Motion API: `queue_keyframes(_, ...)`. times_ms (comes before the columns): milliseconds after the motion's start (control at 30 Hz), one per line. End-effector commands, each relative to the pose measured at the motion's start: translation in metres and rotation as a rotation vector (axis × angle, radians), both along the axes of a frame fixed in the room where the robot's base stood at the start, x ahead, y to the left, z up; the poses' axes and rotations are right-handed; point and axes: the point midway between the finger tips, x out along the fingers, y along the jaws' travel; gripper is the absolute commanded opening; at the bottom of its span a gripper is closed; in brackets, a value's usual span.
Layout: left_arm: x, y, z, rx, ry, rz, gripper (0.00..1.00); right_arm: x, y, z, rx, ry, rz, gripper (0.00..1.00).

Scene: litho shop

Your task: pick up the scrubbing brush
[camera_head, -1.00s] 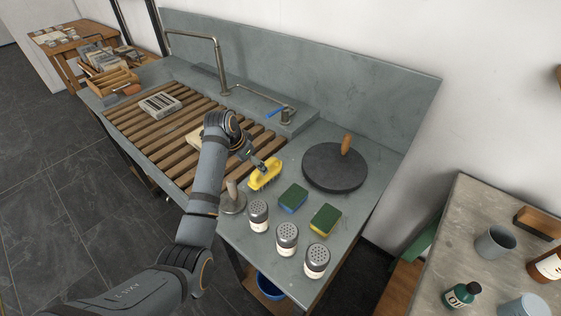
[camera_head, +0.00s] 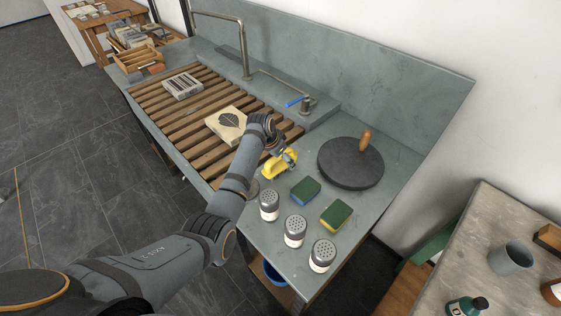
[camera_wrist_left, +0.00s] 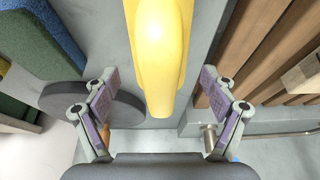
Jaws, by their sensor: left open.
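The yellow scrubbing brush (camera_head: 275,168) lies on the grey stone counter, just right of the slatted rack. My left gripper (camera_head: 284,153) is at the brush, reaching over it from the far side. In the left wrist view the brush's yellow body (camera_wrist_left: 160,60) runs down between the two open fingers (camera_wrist_left: 158,92), with a gap to the finger on each side. The brush's bristles are hidden in that view. My right gripper is not in view.
Two green-topped sponges (camera_head: 305,190) (camera_head: 336,214) and several shakers (camera_head: 295,231) stand near the brush. A dark round slab (camera_head: 350,172) with a wooden handle lies to the right. The slatted wooden rack (camera_head: 170,114) holds a printed block (camera_head: 226,124). A tap (camera_head: 305,105) stands behind.

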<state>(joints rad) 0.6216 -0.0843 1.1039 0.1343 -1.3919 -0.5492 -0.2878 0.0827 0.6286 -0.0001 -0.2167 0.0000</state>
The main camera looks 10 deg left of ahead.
Motion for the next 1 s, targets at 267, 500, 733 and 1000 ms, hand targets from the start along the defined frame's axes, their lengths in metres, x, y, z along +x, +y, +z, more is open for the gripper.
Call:
queue_keyframes(267,0.007,-0.004,-0.019,0.000,-0.001,0.000,0.84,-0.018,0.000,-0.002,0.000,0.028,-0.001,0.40)
queue_keyframes(500,0.007,-0.004,-0.019,0.000,-0.001,0.000,0.68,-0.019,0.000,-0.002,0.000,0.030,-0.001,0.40)
queue_keyframes(733,0.007,-0.004,-0.019,0.000,-0.001,0.000,0.37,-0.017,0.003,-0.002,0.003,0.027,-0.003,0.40)
queue_keyframes(1000,0.007,-0.004,-0.019,0.000,-0.001,0.000,0.22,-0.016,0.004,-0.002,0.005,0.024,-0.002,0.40)
